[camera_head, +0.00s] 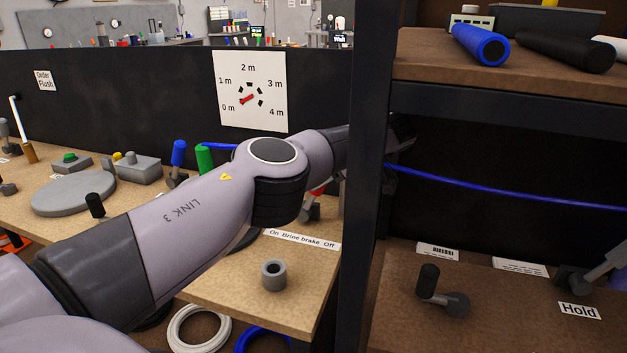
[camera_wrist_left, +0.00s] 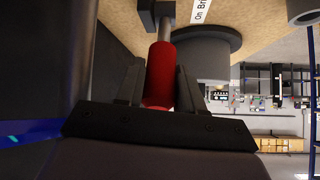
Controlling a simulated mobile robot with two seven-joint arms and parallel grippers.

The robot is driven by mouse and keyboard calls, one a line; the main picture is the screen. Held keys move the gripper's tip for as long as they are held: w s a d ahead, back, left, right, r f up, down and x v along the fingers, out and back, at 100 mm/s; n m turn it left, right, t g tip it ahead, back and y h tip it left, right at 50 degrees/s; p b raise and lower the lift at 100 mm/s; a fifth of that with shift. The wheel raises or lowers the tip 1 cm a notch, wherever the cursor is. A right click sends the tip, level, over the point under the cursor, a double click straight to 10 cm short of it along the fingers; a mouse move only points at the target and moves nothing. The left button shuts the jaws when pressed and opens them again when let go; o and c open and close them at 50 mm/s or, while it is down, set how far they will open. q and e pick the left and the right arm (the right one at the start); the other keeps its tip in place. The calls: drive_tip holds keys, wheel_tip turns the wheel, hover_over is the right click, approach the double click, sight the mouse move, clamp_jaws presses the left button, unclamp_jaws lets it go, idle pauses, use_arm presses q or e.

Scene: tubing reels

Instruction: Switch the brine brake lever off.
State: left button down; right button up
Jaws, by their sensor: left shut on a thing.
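The brine brake lever has a red handle (camera_wrist_left: 162,75) on a metal stem in the left wrist view. A bit of its red shows in the head view (camera_head: 319,190), partly covered by my arm. Its label (camera_head: 302,240) reads "On Brine brake Off", with "On" at the left and "Off" at the right. My left gripper (camera_wrist_left: 158,88) has its two fingers on either side of the red handle and is shut on it. In the head view the gripper's fingers are hidden around the dark post. My right gripper is in no view.
A dark upright post (camera_head: 368,180) stands close to my left arm. A blue tube (camera_head: 500,191) runs across at the right. A grey ring (camera_head: 274,275) stands on the bench in front of the label. A black-knobbed lever (camera_head: 429,280) stands on the right bench.

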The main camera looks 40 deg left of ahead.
use_arm(q)
drive_tip(key=shift+d+f+y+b, duration=0.2)
drive_tip(key=shift+d+y+b, duration=0.1)
drive_tip(key=shift+b, duration=0.1)
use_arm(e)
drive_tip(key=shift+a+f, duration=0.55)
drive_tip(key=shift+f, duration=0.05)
use_arm(q)
drive_tip(key=c, duration=0.8)
unclamp_jaws()
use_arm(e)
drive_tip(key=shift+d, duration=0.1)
